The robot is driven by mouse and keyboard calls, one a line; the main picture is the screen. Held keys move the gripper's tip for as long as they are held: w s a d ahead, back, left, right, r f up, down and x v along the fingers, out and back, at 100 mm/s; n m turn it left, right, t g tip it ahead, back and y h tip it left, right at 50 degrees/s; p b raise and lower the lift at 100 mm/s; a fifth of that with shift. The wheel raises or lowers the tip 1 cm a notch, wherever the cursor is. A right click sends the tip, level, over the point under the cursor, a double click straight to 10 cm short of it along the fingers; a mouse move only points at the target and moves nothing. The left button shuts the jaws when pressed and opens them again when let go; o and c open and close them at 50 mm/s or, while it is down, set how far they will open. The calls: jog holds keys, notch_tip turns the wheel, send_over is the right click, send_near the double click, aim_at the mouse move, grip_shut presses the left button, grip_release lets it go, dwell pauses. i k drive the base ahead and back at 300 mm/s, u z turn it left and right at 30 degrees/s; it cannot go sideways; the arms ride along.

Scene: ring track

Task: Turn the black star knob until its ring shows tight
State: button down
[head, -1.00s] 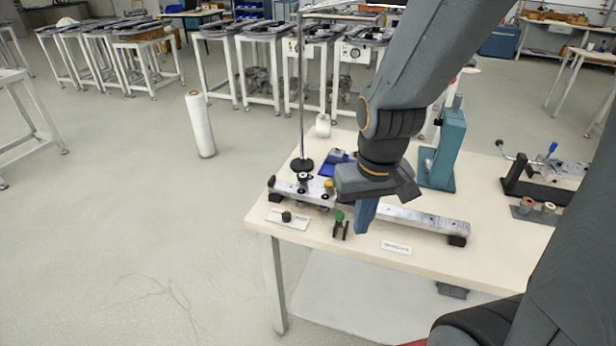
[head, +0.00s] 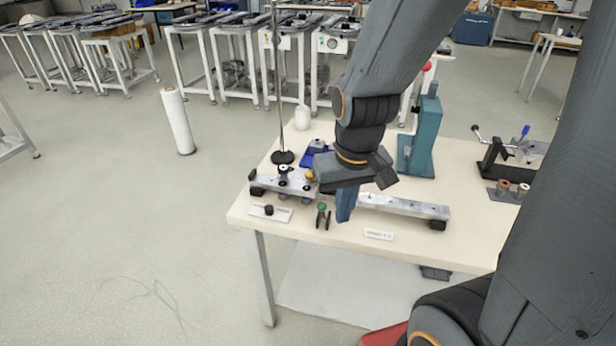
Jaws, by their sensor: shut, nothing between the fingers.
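A black knob (head: 284,169) stands upright on a carriage at the left part of a metal rail (head: 405,205) on the table. It is too small to make out its star shape or any ring on it. A yellow knob (head: 311,175) sits to its right. Another small black knob (head: 269,210) is on a white plate (head: 283,214) in front of the rail. My gripper (head: 345,206) points down in front of the rail, right of these knobs and apart from them. Its blue fingers are shut and empty. It hides part of the rail.
Green-topped black pliers (head: 323,215) lie left of my gripper. A thin stand (head: 282,157) rises behind the black knob, with a blue tray (head: 315,152) near it. A teal press (head: 420,140) stands at the back right.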

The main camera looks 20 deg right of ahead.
aim_at(284, 171)
jog(key=z, duration=1.55)
jog(key=k, duration=0.95)
jog(key=u, duration=1.7)
jog(key=i, duration=0.5)
